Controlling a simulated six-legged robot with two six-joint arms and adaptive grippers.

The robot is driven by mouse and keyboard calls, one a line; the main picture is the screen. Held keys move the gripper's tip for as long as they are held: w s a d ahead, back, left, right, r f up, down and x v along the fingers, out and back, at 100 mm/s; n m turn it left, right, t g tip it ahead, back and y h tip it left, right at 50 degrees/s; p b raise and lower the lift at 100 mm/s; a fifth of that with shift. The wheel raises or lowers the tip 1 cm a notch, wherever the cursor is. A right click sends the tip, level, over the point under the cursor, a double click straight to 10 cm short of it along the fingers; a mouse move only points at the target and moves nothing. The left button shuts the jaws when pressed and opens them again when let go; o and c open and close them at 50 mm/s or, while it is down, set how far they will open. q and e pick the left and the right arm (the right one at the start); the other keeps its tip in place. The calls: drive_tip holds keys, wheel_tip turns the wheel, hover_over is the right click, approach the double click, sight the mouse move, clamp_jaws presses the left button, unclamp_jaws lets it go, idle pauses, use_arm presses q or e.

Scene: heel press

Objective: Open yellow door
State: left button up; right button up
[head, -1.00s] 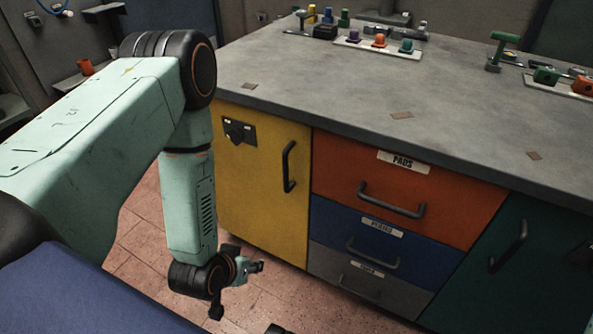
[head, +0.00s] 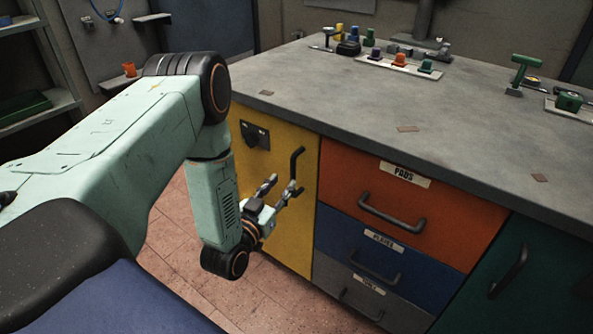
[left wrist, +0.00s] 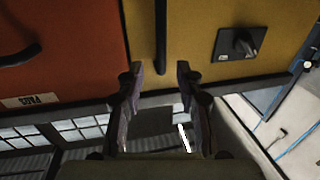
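The yellow door (head: 283,225) is shut at the left end of the bench front. Its dark vertical handle (head: 296,168) is near the door's right edge, and a dark latch plate (head: 255,135) is at its upper left. My left gripper (head: 282,184) is open in front of the door, its fingers pointing at the handle's lower part. In the left wrist view, the handle (left wrist: 161,38) lines up between the spread fingertips of the gripper (left wrist: 158,72). I cannot tell whether either finger touches it. The yellow door (left wrist: 196,20) fills the upper right there. My right gripper is not in view.
An orange drawer (head: 340,180), blue drawer (head: 335,235) and grey drawer (head: 335,280) are right of the door, then a green door (head: 525,245). The worktop (head: 350,105) overhangs them. Floor (head: 180,240) left of the door is clear.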

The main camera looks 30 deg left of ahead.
sight(292, 170)
use_arm(q)
drive_tip(key=w, duration=0.2)
drive_tip(key=w+b, duration=0.1)
drive_tip(key=w, duration=0.1)
drive_tip(key=w+a+b, duration=0.1)
drive_tip(key=w, duration=0.1)
drive_tip(key=shift+w+f, duration=0.1)
drive_tip(key=shift+w, duration=0.25)
drive_tip(key=shift+w+b, duration=0.3)
drive_tip(key=shift+w, duration=0.25)
drive_tip(key=shift+c, duration=0.7)
clamp_jaws()
